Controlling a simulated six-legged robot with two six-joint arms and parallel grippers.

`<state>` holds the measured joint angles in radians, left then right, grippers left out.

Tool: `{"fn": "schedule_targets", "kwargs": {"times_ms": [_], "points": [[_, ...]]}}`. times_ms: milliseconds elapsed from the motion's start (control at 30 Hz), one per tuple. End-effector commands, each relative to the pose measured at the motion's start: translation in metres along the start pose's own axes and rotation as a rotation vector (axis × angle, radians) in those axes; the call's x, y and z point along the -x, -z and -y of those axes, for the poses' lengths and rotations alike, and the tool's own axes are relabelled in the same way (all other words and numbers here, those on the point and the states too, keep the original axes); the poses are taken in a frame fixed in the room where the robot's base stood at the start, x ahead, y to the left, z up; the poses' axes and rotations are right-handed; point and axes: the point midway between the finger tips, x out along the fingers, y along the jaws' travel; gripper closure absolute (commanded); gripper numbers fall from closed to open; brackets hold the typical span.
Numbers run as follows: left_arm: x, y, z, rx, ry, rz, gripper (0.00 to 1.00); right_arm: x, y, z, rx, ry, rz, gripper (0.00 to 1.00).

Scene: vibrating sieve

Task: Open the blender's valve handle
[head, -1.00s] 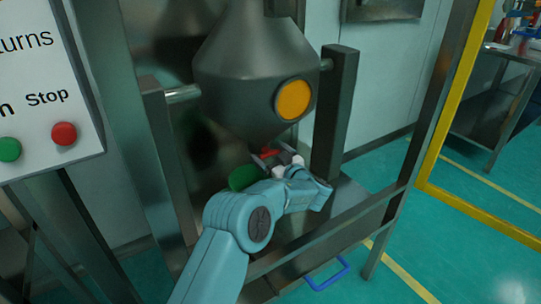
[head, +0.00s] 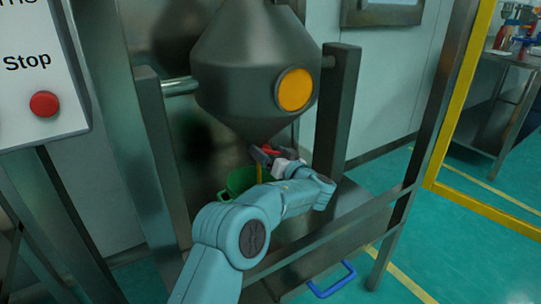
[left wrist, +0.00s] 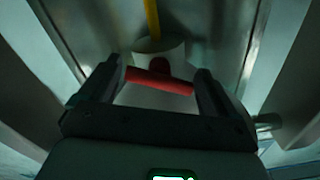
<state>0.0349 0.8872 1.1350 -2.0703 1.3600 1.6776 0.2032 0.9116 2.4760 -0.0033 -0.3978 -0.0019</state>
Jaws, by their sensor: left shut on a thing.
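The blender (head: 258,75) is a dark grey vessel with an orange round cap on its front, hung between two posts. Its red valve handle (head: 270,149) is at the bottom outlet. My left gripper (head: 266,154) is shut on the handle. In the left wrist view the red bar of the handle (left wrist: 158,82) crosses between the fingers of my left gripper (left wrist: 160,85), in front of a pale round outlet (left wrist: 160,50). A thin yellow stream (head: 259,173) shows below the outlet. My right gripper is out of view.
A green bucket (head: 238,181) stands under the outlet, partly hidden by my left arm. A metal frame rail crosses in front. A panel with a red Stop button (head: 44,104) is at the left. A blue handle (head: 333,279) shows low down.

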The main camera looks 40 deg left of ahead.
Motion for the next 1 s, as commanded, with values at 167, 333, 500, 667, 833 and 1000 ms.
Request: {"fn": "schedule_targets", "kwargs": {"times_ms": [167,333,500,667,833,1000], "points": [[0.000,0.001,0.000,0.002,-0.001,-0.001,0.00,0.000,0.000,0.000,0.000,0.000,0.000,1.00],[0.004,0.001,0.000,0.001,-0.001,-0.001,0.00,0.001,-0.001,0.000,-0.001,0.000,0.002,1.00],[0.031,0.003,0.000,0.000,-0.005,-0.001,0.00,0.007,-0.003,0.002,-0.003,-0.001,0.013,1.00],[0.059,0.003,0.000,0.001,-0.003,-0.002,0.00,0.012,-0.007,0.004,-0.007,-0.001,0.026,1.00],[0.074,0.001,0.000,0.001,-0.001,0.000,0.00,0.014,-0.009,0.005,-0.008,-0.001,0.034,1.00],[0.075,0.000,0.000,0.002,0.000,0.000,0.00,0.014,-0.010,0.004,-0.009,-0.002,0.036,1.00]]}}
